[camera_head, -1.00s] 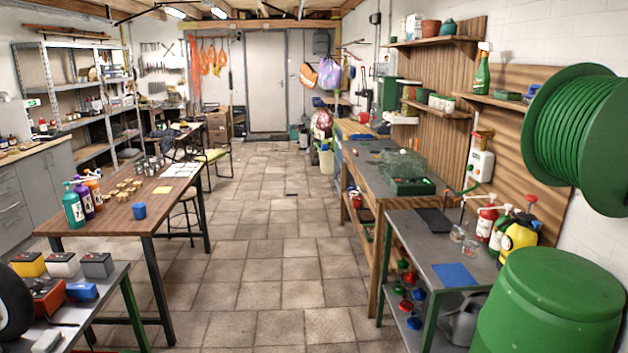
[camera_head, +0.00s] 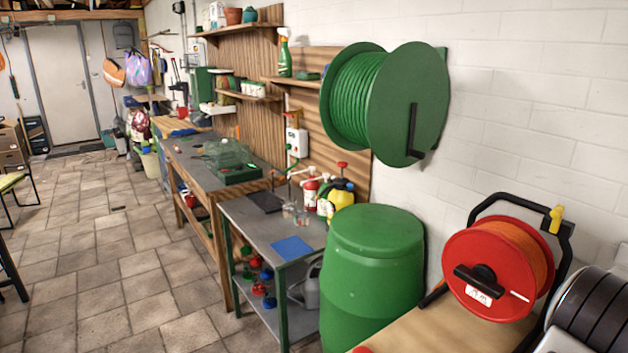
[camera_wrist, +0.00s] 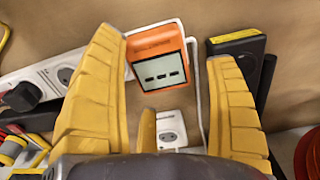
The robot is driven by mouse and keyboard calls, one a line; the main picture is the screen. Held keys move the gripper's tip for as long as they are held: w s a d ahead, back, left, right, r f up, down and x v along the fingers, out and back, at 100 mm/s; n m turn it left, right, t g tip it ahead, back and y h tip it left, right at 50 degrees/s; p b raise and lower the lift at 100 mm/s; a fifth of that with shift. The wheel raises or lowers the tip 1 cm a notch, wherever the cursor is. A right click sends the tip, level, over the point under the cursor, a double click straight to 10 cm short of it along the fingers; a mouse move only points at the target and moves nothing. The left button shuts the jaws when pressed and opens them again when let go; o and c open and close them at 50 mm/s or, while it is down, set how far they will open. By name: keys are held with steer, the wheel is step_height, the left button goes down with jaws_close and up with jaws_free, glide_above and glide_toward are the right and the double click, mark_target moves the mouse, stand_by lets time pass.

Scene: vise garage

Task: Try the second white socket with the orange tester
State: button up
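In the wrist view, my gripper (camera_wrist: 170,110) has its large yellow fingers spread wide, with a shorter yellow finger low between them. The orange tester (camera_wrist: 158,62) lies beyond and between the fingers, its grey screen showing dashes. Its left edge is close to the left finger; I cannot tell if they touch. A white single socket (camera_wrist: 172,130) lies below the tester, partly hidden by the short finger. A white socket strip (camera_wrist: 58,78) is at the left with a black plug (camera_wrist: 22,95) in it. The left finger hides part of the strip. Neither tester nor gripper shows in the head view.
A black device with a yellow label (camera_wrist: 236,42) lies by the right finger. A white cable (camera_wrist: 198,85) runs right of the tester. In the head view, a red cable reel (camera_head: 490,268) stands on a wooden top (camera_head: 440,325), beside a green barrel (camera_head: 372,275).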

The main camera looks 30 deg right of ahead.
step_height(320, 180, up, 9)
steer(key=shift+f, duration=0.2)
steer(key=shift+a, duration=0.1)
steer(key=shift+o, duration=1.4)
steer(key=shift+r, duration=0.1)
